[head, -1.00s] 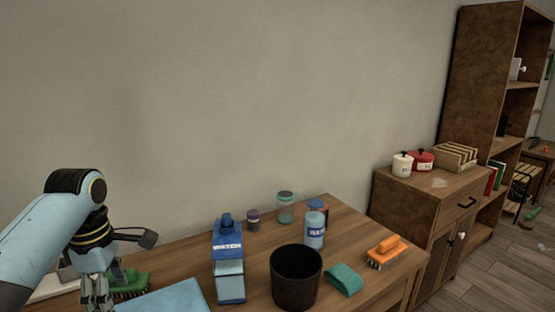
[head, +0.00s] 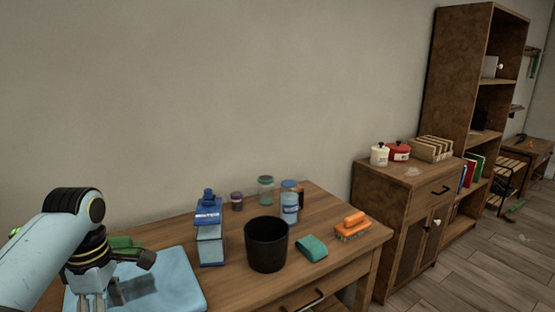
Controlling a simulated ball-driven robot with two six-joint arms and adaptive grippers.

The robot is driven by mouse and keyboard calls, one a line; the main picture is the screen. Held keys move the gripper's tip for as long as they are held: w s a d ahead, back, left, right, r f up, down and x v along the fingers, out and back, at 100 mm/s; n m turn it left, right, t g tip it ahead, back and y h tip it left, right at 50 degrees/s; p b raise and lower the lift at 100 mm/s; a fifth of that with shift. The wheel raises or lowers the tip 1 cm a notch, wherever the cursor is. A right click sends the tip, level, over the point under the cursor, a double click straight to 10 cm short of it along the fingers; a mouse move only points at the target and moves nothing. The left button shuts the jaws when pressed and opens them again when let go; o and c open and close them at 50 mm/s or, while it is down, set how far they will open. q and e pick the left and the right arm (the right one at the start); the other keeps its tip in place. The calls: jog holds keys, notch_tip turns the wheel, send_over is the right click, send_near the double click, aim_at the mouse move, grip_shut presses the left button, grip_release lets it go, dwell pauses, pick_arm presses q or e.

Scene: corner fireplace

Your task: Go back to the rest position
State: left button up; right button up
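My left arm comes in from the left. Its gripper (head: 95,301) points down at the bottom left, over or in front of a light blue board or mat (head: 180,288) on the wooden table. Its lower end is cut by the picture edge, so I cannot tell whether the fingers are apart or hold anything. A green brush (head: 122,242) is partly hidden behind my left arm. My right gripper is not in view.
On the table (head: 215,285) stand a blue-and-white carton (head: 209,232), a black bin (head: 266,245), several jars and cans, a teal cloth (head: 311,248) and an orange brush (head: 352,226). A wooden cabinet (head: 400,205) and tall shelf (head: 462,80) stand right. Floor shows at far right.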

pick_arm(q)
jog(key=s+f+m+b, duration=0.3)
jog(key=s+f+m, duration=0.7)
jog(key=s+f, duration=1.1)
jog(key=s+f+m+t+b, duration=0.1)
jog(key=s+f+m+b, duration=0.3)
jog(key=s+f+m, duration=0.6)
jog(key=s+f, duration=1.2)
jog(key=s, duration=0.1)
jog(key=shift+s+y, duration=0.2)
jog(key=shift+y, duration=0.2)
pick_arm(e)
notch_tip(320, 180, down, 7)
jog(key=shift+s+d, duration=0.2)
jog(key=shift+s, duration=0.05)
pick_arm(q)
jog(key=shift+a, duration=0.15)
jog(key=shift+c, duration=0.4)
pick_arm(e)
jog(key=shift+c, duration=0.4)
